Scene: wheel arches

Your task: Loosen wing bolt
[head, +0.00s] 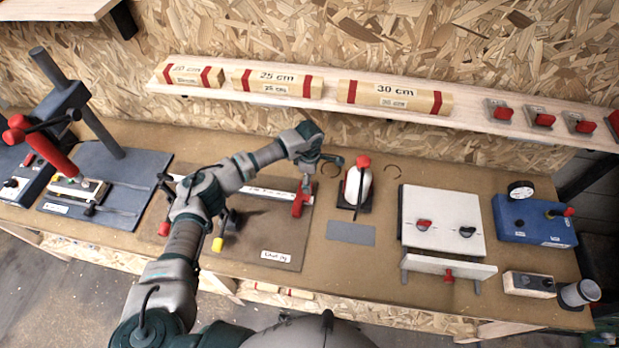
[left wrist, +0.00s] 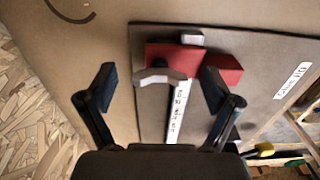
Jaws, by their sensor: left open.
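In the left wrist view a pale grey wing-shaped piece, seemingly the wing bolt (left wrist: 160,76), sits against a red block (left wrist: 172,57). The red block also shows in the head view (head: 299,203), at the right end of a white labelled strip on the brown jig board (head: 284,242). My left gripper (left wrist: 158,88) is open over the block, one finger on each side of the bolt, with gaps showing. Contact cannot be told. My right gripper is not in view.
A red-topped tool (head: 358,184) stands just right of the board. A white panel fixture (head: 442,218) and a blue box (head: 534,219) stand further right. A lever press (head: 95,172) is at the left. A shelf (head: 465,128) with wooden blocks runs behind.

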